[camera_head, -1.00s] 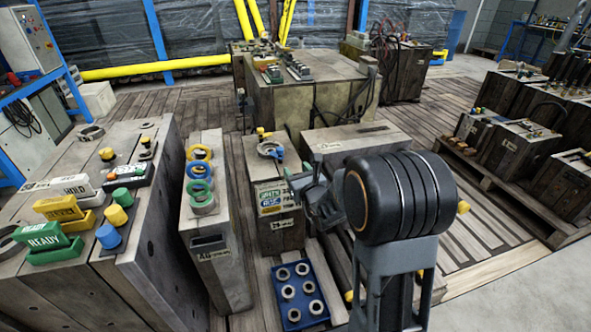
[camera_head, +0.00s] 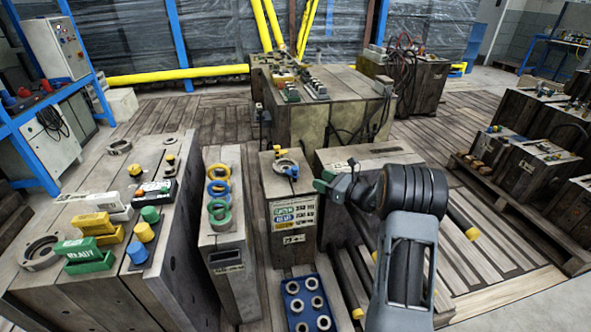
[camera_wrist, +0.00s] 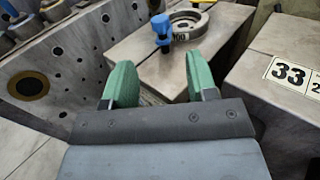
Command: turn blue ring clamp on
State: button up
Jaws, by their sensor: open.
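The blue ring clamp (camera_head: 291,172) is a small blue piece at the front edge of a grey metal ring (camera_head: 284,163), on top of a narrow wooden-looking block (camera_head: 281,186). In the wrist view the blue clamp (camera_wrist: 163,32) stands upright beside the ring (camera_wrist: 190,22), with a dark stem below its head. My gripper (camera_head: 328,183) is right of the block in the head view. In the wrist view my gripper (camera_wrist: 160,82) has two green fingers spread apart, with nothing between them. The clamp is ahead of the fingers, apart from them.
A block with yellow, blue and green rings (camera_head: 218,188) stands to the left. A blue tray (camera_head: 287,287) holding several grey rings lies in front. A block marked 33 (camera_wrist: 290,75) is close on the right in the wrist view.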

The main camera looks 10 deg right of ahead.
aim_at(295, 168)
jog(key=b+x, duration=0.3)
jog(key=x, duration=0.8)
jog(key=shift+w+a, duration=0.15)
jog(key=shift+c, duration=0.4)
jog(key=c, duration=0.8)
jog(key=m+t+h+b, duration=0.2)
jog(key=h, duration=0.1)
jog(key=shift+a+f+m+b, duration=0.1)
jog(key=shift+f+m+b, duration=0.1)
jog(key=shift+m+b, duration=0.1)
jog(key=shift+r+m+t+h, duration=0.15)
jog(key=shift+m+t+h, duration=0.15)
jog(key=shift+t+h, duration=0.15)
jog(key=shift+h, duration=0.25)
